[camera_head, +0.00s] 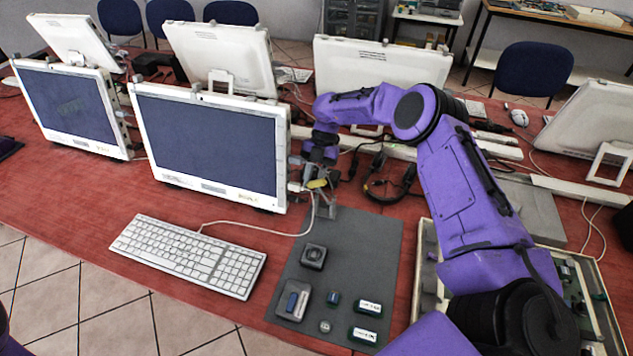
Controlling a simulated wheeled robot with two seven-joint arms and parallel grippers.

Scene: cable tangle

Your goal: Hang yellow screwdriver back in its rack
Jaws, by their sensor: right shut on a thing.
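The yellow screwdriver (317,184) shows as a small yellow piece just below my right gripper (316,170), beside the right edge of the large front monitor. My right gripper is shut on it, and the jaws and dark wrist hide most of it. A small grey stand (326,208), which looks like the rack, is on the far end of the dark grey mat (352,248). The screwdriver is close above this stand; I cannot tell whether they touch. My left gripper is out of view.
The front monitor (210,142) stands close left of my right gripper. Black cables (388,185) lie to its right. A white keyboard (190,254) is left of the mat. Small parts, including a black square block (313,256), sit on the mat's near half. Its middle right is clear.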

